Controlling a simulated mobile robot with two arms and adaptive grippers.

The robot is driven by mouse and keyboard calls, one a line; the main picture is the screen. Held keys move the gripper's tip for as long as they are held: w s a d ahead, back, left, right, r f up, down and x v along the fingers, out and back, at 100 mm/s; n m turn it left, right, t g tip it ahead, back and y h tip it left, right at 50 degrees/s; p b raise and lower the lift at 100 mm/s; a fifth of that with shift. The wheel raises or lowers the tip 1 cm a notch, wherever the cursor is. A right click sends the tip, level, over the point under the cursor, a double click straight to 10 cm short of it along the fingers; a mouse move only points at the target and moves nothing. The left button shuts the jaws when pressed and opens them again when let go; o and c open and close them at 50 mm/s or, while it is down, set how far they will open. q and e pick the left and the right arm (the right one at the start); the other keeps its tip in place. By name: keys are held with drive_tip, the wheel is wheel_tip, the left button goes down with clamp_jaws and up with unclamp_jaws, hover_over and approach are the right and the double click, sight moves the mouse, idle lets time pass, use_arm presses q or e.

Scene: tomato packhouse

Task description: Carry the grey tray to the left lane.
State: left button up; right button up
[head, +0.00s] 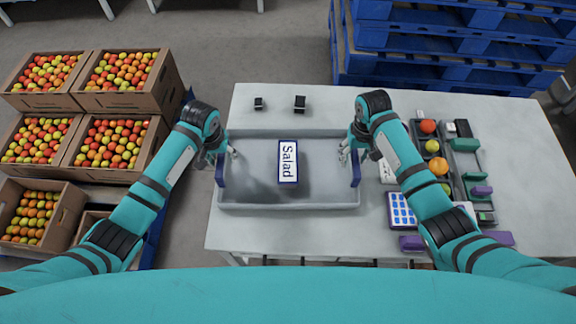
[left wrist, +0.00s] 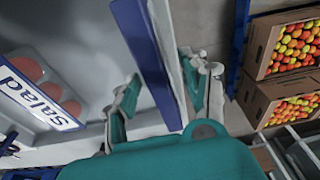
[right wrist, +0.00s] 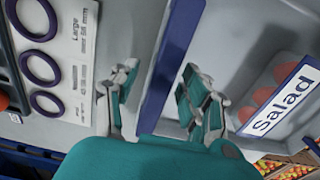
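The grey tray (head: 250,204) sits on the pale table, with a blue handle at each end. A blue-edged white "Salad" label (head: 288,161) shows over the tray's middle. My left gripper (head: 228,152) is at the tray's left end; in the left wrist view its fingers stand apart on either side of the blue handle (left wrist: 145,50). My right gripper (head: 345,156) is at the right end; in the right wrist view its fingers are apart with the blue handle (right wrist: 170,65) between them, gaps showing. I cannot make out a left lane.
Crates of tomatoes (head: 110,143) stand left of the table (head: 530,180). Blue pallets (head: 450,50) are stacked behind it. Two small black objects (head: 300,104) lie behind the tray. A sizing card with purple rings (right wrist: 55,60) and trays of coloured items (head: 464,165) lie to the right.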

use_arm(q)
clamp_jaws()
use_arm(e)
clamp_jaws()
use_arm(q)
drive_tip(key=shift+r, duration=0.15)
use_arm(e)
drive_tip(key=shift+r, duration=0.15)
